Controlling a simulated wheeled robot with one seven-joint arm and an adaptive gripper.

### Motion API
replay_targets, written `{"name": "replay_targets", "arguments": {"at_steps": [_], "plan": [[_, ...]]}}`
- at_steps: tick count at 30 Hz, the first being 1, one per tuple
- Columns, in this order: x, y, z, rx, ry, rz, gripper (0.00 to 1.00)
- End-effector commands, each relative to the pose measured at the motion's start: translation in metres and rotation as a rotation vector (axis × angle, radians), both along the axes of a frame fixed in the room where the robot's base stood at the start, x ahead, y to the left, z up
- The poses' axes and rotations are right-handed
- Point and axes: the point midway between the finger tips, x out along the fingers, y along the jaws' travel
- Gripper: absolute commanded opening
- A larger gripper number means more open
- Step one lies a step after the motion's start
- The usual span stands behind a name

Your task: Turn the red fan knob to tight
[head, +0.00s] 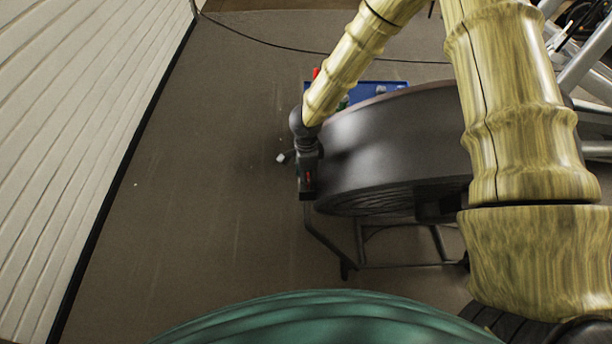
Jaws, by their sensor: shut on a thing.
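The fan (395,145) is a large dark drum on a metal stand, right of the middle in the head view. My gripper (307,182) is at the left edge of the drum, at the end of my arm. It appears shut on a small red part (308,177), which I take to be the red fan knob. Dark gripper parts hide most of it, so its turn angle and any marking cannot be read.
A blue item (375,91) lies behind the drum, with a small red object (316,73) beside my arm. A cable (270,43) crosses the floor at the back. The floor (200,200) on the left is clear up to a slatted pale surface (80,110).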

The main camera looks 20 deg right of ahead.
Motion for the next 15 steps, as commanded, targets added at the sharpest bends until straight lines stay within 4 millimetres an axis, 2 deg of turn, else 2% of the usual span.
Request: {"name": "replay_targets", "arguments": {"at_steps": [5,15], "plan": [[0.0004,0.0000,0.0018,0.002,0.000,-0.047,0.21],[0.0010,-0.0006,0.0020,0.001,0.000,-0.265,0.21]]}}
